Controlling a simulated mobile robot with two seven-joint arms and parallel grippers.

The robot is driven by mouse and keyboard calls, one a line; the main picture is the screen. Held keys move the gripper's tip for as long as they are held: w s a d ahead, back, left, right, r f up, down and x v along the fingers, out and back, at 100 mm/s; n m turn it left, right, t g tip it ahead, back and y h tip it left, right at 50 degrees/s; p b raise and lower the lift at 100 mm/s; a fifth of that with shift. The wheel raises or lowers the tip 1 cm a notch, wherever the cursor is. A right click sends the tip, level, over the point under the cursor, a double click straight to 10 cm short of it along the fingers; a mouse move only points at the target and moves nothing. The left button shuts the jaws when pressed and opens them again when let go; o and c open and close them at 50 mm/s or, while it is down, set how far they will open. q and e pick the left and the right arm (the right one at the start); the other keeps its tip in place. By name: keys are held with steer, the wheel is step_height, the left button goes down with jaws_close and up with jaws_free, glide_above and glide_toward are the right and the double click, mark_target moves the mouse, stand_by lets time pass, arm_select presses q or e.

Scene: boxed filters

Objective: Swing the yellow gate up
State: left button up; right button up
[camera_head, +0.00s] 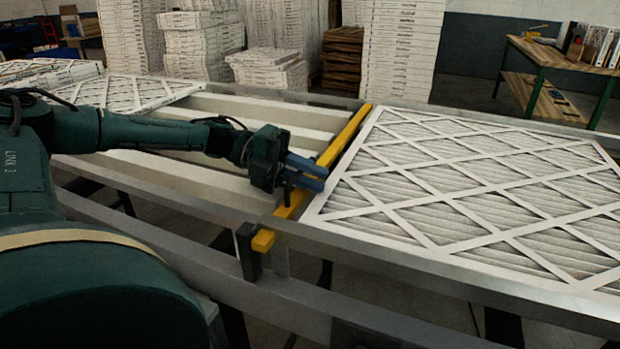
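The yellow gate (343,139) is a long bar lying low across the conveyor frame, between the slatted section and a large boxed filter (490,185). Its near end (263,240) sits by a dark post on the front rail. My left gripper (306,173) reaches in from the left, its two blue fingers over the gate's near half. They hide a short stretch of the bar. The fingers look close together, but I cannot tell whether they are open, shut or touching the bar. My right gripper is not in view.
Metal rails (300,289) run along the conveyor's front. The slatted section (240,115) left of the gate is bare. More filters (110,94) lie farther left. Stacks of boxed filters (402,45) and a wooden workbench (560,62) stand behind.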

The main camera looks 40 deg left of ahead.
arm_select(q)
steer(key=shift+c, duration=0.4)
jaws_close()
steer(key=shift+r, duration=0.1)
